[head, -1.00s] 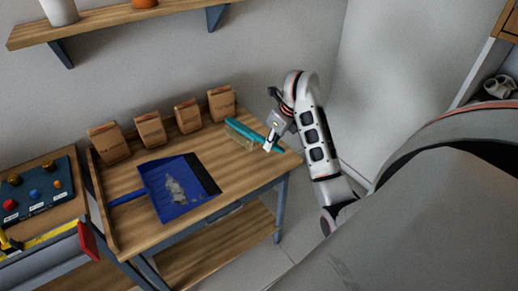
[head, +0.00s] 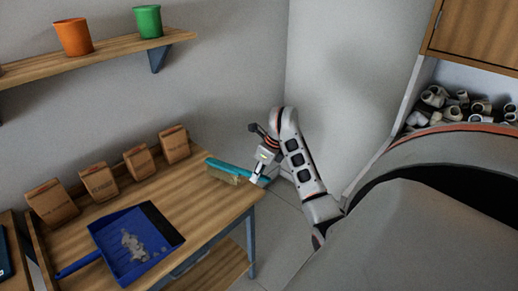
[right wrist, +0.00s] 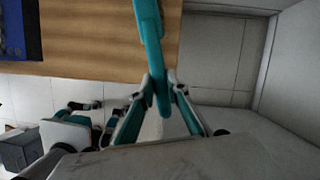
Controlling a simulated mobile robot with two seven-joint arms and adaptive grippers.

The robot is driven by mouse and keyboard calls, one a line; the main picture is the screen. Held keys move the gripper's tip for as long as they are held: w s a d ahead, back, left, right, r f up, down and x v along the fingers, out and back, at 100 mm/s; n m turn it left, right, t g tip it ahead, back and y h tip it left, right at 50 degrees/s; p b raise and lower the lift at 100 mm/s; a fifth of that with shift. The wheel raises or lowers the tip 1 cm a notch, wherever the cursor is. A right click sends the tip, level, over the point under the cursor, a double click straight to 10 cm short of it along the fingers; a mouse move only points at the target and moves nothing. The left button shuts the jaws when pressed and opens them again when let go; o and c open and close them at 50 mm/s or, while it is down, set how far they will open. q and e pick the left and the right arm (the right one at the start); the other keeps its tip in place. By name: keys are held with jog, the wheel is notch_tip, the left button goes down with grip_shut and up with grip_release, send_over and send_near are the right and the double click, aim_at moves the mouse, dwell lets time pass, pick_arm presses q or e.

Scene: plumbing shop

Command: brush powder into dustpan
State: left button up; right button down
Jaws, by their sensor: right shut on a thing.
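A blue dustpan (head: 112,234) with a dark front edge lies on the wooden workbench, its handle pointing left. A pale grey patch of powder (head: 133,245) lies inside the pan. My right gripper (head: 259,176) is shut on the teal handle of a brush (head: 225,172) at the bench's right end. The brush has tan bristles and is to the right of the pan, apart from it. In the right wrist view the teal handle (right wrist: 150,45) runs up from between the fingers (right wrist: 161,88). The pan's edge (right wrist: 33,35) shows at the top left there. My left gripper is out of view.
Several brown paper bags (head: 102,182) stand along the back of the workbench (head: 200,215). A wall shelf (head: 110,54) above holds an orange pot (head: 73,36) and a green pot (head: 147,21). White pipe fittings (head: 455,102) lie in a cubby at right.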

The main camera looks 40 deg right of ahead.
jog(key=shift+a+f, duration=0.2)
jog(key=shift+f, duration=0.35)
jog(key=shift+a+f, duration=0.15)
jog(key=shift+f, duration=0.4)
jog(key=a, duration=0.3)
jog(key=shift+s+a+f, duration=0.1)
jog(key=shift+s+f, duration=0.05)
jog(key=shift+s, duration=0.05)
jog(key=a, duration=2.1)
jog(key=s+a, duration=0.1)
jog(key=a, duration=1)
jog(key=shift+a+r, duration=0.3)
jog(key=shift+a, duration=0.05)
jog(key=d+r, duration=0.6)
jog(key=r, duration=0.3)
jog(key=shift+w, duration=0.2)
jog(key=shift+d, duration=0.1)
